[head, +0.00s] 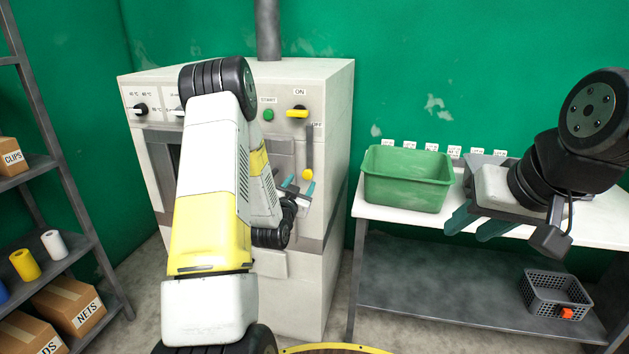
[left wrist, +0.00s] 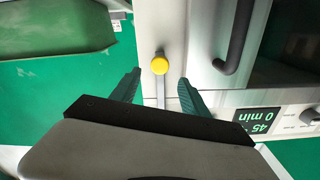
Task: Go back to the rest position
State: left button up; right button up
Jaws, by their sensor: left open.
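My left gripper (head: 299,188) is in front of the machine's right front, beside a grey lever with a yellow knob (head: 307,174). In the left wrist view its two teal fingers (left wrist: 159,82) are apart, and the yellow knob (left wrist: 160,64) shows between and beyond the tips, with no finger touching it that I can see. My left arm hides part of the machine's front. My right gripper (head: 470,230) is over the white table's front edge, right of the green bin, with its teal fingers apart and nothing seen between them.
The white machine (head: 335,110) has a green start button and a yellow switch (head: 297,112). A green bin (head: 408,180) stands on the white table (head: 375,212). A grey basket (head: 557,292) sits on the lower shelf. A shelf rack (head: 75,250) with boxes and spools stands left.

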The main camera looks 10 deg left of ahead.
pick_arm(q)
jog(key=s+d+r+n+g, duration=0.1)
jog(key=s+d+r+g, duration=0.15)
jog(key=s+r, duration=0.35)
jog(key=s+d+r+g, duration=0.1)
jog(key=s+r+g, duration=0.2)
jog(key=r, duration=0.4)
jog(key=s+d+r+n+g, duration=0.1)
jog(key=s+d+r+g, duration=0.1)
jog(key=s, duration=1.2)
jog(key=s+d+r+g+h, duration=0.1)
jog(key=s+g, duration=0.3)
jog(key=s, duration=1)
jog(key=shift+d+r+n+h, duration=0.3)
jog(key=shift+d+r+n, duration=0.1)
jog(key=shift+d, duration=0.45)
jog(key=shift+w, duration=0.1)
